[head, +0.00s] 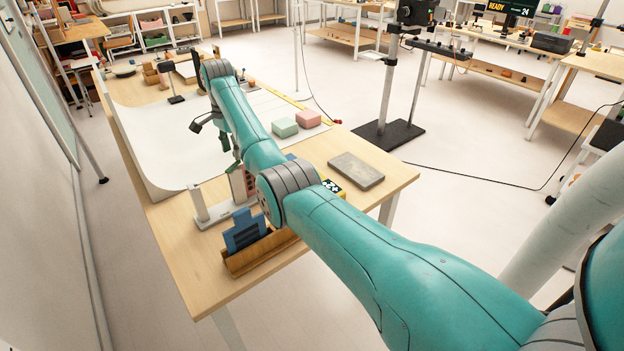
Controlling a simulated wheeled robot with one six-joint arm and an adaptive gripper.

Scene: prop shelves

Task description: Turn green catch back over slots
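In the head view, a small rack (238,187) with a dark reddish face stands on the near part of the table, partly hidden behind my arm. A small dark green piece (230,158), which looks like the green catch, shows at its top, next to my arm. I cannot make out how the catch lies over the slots. A dark part at my arm's far end, seemingly my gripper (204,122), is beyond the rack and above the white backdrop sheet. It is small and partly hidden by the arm, so its fingers cannot be made out.
A wooden holder (262,254) with blue pieces (244,232) stands near the table's front edge. A grey slab (356,171) lies at the right edge. Green (285,127) and pink (309,117) blocks sit farther back. A curved white sheet (160,140) covers the left side.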

